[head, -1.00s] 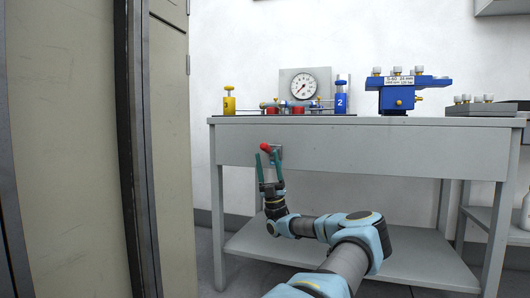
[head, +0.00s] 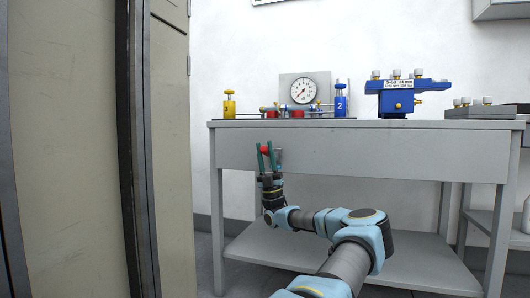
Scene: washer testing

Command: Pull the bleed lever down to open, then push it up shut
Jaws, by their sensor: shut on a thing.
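The bleed lever's red handle (head: 266,150) shows at the front face of the bench, below the top edge, beside a small grey plate (head: 278,156). My gripper (head: 267,149) has its two green fingers on either side of the red handle and is shut on it. The fingers point upward and hide part of the handle and its mount. The exact angle of the lever is hard to tell at this size.
The grey bench (head: 350,145) carries a pressure gauge (head: 304,91), a yellow valve 3 (head: 229,104), a blue valve 2 (head: 340,100) and a blue fixture (head: 399,92). A beige cabinet (head: 60,150) stands at the left. The lower shelf (head: 350,250) is mostly bare.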

